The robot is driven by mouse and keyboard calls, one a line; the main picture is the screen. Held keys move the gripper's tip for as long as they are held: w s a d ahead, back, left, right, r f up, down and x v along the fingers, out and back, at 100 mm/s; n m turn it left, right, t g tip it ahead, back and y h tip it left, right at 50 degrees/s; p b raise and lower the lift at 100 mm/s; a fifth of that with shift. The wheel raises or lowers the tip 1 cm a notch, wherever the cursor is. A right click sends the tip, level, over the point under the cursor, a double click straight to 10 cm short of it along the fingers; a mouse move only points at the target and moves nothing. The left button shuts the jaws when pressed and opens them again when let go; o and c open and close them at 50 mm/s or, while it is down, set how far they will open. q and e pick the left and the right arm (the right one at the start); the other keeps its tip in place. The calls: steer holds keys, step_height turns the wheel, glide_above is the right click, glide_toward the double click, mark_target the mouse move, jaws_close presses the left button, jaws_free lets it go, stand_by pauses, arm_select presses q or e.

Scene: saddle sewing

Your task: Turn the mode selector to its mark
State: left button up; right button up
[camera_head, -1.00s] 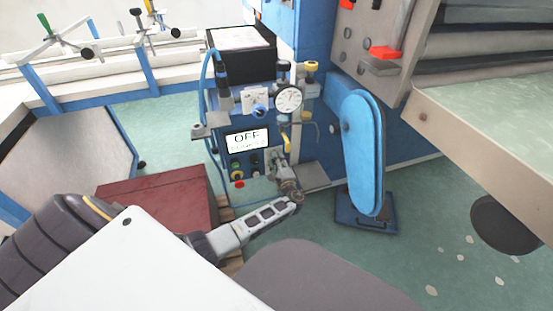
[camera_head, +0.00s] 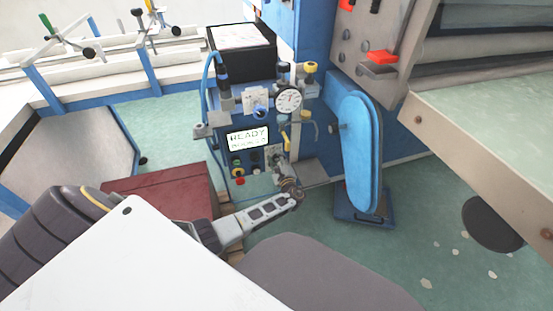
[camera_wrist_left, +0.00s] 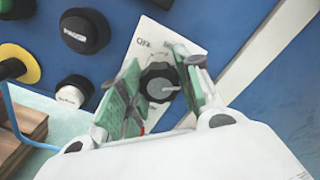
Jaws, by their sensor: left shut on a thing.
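The mode selector (camera_wrist_left: 158,78) is a black round knob on a white label plate (camera_wrist_left: 150,36) on the blue control panel. In the left wrist view "OFF" is printed at the plate's upper left, and a second label at upper right is mostly hidden by a finger. The knob sits between the green pads of my left gripper (camera_head: 276,161), which is shut on it. The knob's exact pointer direction is hard to tell. My right gripper is not in view.
Black, white and green-yellow buttons sit left of the selector; one black button (camera_wrist_left: 85,31) is close to the finger. A pressure gauge (camera_head: 288,99) and valves are above. A blue padded arm (camera_head: 362,150) stands to the right, a dark red box (camera_head: 165,190) to the left.

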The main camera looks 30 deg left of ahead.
arm_select(q)
steer(key=shift+f, duration=0.1)
steer(key=o, duration=1)
steer(key=shift+o, duration=0.2)
steer(key=shift+d, duration=0.1)
steer(key=v, duration=1.2)
